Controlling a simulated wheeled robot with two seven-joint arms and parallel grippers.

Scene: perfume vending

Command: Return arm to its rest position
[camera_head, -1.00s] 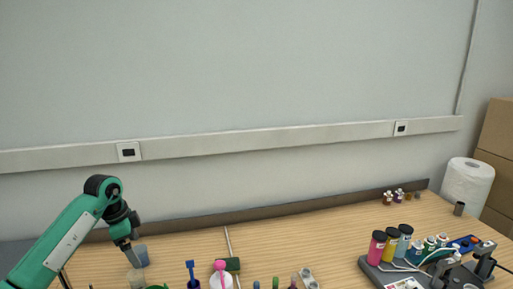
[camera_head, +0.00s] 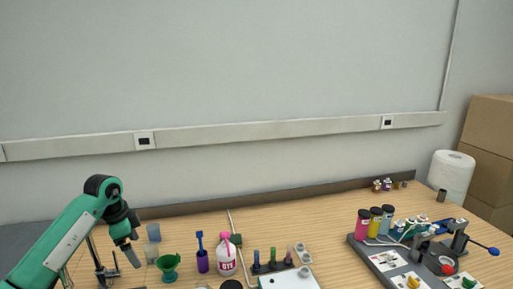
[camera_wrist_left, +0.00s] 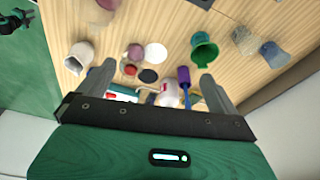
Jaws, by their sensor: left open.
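My left arm (camera_head: 70,232) is green with dark joints and comes in from the lower left in the head view. Its gripper (camera_head: 134,262) points down over the left end of the wooden table, left of a green funnel-shaped cup. In the left wrist view the two grey fingers of the left gripper (camera_wrist_left: 160,95) are wide apart, with nothing held between them. My right arm and gripper do not show clearly in the head view.
A green cup (camera_head: 168,268), purple holder (camera_head: 203,262), white bottle with pink top (camera_head: 226,258) and vial rack (camera_head: 272,267) stand right of the gripper. A dark station with coloured bottles (camera_head: 363,223) is at right. The table's back middle (camera_head: 300,215) is clear.

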